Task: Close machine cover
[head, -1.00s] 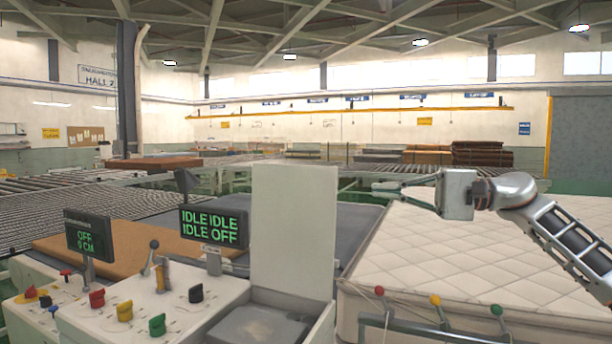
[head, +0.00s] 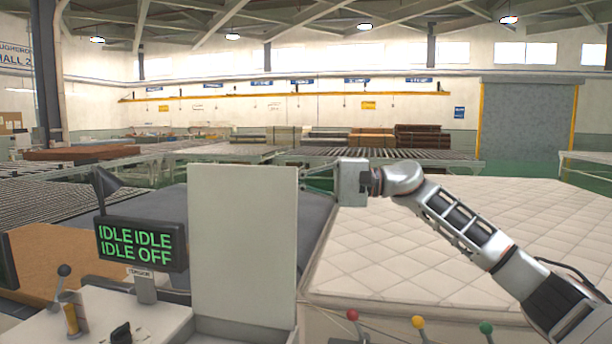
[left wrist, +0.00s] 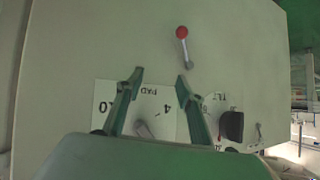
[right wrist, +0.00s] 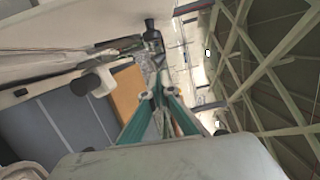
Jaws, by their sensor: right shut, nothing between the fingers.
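The machine cover (head: 243,245) is a pale flat panel standing upright at the back of the control console in the head view. My right gripper (head: 318,174) is at the cover's upper right edge. Its fingers point left and are partly hidden by the panel; I cannot tell whether they touch it. In the right wrist view the right gripper's fingers (right wrist: 160,94) are together and empty. My left gripper is outside the head view. In the left wrist view the left gripper (left wrist: 159,78) is open and empty over a pale panel with a red-knobbed lever (left wrist: 183,40).
The display (head: 140,243) reads IDLE IDLE IDLE OFF, left of the cover. A lever (head: 62,285) and knobs stand on the console (head: 165,320). A quilted mattress (head: 440,245) lies to the right, with red, yellow and green knobs before it. Roller conveyors (head: 390,160) run behind.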

